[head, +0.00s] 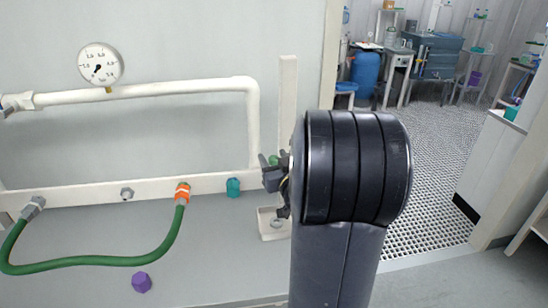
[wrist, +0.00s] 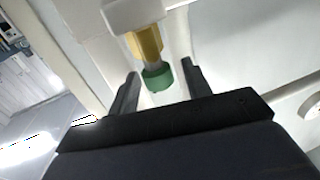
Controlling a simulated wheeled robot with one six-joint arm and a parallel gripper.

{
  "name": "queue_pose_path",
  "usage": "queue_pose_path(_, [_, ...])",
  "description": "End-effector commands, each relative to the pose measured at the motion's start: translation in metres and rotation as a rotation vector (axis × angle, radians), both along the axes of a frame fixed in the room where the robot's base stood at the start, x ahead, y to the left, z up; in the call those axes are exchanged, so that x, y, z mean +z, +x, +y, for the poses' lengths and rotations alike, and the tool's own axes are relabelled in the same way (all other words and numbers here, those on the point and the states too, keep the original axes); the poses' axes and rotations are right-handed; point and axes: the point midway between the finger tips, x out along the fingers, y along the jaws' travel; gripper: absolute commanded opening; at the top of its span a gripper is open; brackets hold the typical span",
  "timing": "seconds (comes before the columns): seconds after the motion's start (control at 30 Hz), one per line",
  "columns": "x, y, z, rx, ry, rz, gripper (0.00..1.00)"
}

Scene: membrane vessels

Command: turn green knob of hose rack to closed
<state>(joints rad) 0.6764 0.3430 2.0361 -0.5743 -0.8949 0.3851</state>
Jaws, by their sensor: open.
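The hose rack (head: 110,191) is a white rail along the wall. In the wrist view its green knob (wrist: 158,78) sits at the end of a yellow, brass-like stem (wrist: 147,44) on a white part. My gripper (wrist: 159,69) is open, with one dark finger on each side of the knob and a visible gap on both sides. In the head view my gripper (head: 275,180) is at the right end of the rail, partly hidden by my arm. A small bit of green (head: 273,160) shows just beside it.
A green hose (head: 95,262) hangs from the rail between a grey fitting and an orange-banded fitting (head: 183,193). A teal cap (head: 233,187) is close left of my gripper. A pressure gauge (head: 100,64) tops the white pipe. A purple cap (head: 141,282) lies below.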

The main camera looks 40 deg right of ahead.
Motion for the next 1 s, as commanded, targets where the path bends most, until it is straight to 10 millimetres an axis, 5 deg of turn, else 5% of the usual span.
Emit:
queue_pose_path(0.33, [-0.0002, 0.0031, -0.0008, 0.0, 0.0, 0.0, 0.46])
queue_pose_path(0.83, [-0.0001, 0.0029, -0.0007, 0.0, 0.0, 0.0, 0.05])
queue_pose_path(1.0, [-0.0006, 0.003, -0.0005, -0.003, -0.001, 0.0, 0.04])
